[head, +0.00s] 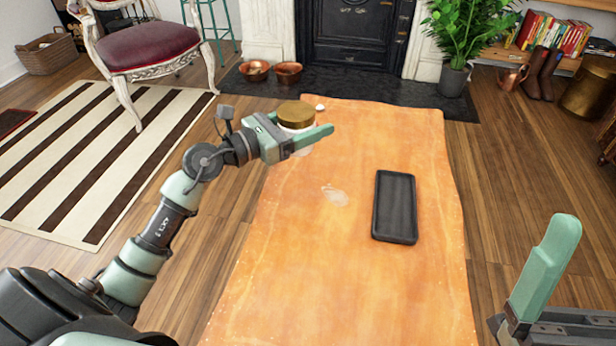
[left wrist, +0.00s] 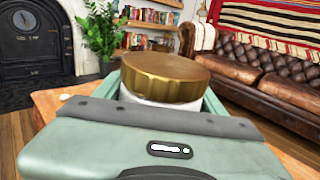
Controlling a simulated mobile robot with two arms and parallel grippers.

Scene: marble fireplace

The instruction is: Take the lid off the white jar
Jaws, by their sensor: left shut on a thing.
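The white jar (head: 303,151) is at the far left part of the orange table, with its gold-brown lid (head: 296,113) on top. My left gripper (head: 312,140) is shut around the white body just below the lid. In the left wrist view the lid (left wrist: 165,77) sits above the green fingers, and a strip of the white jar (left wrist: 145,101) shows under it. The fingers and palm hide much of the jar. My right gripper (head: 560,275) is at the lower right, away from the jar; one finger shows, with open space beside it.
A black tray (head: 395,207) lies on the right half of the orange table (head: 300,270). A small white round thing (head: 320,107) is just behind the lid. Two copper bowls (head: 288,74) stand on the dark hearth beyond. The table's front is clear.

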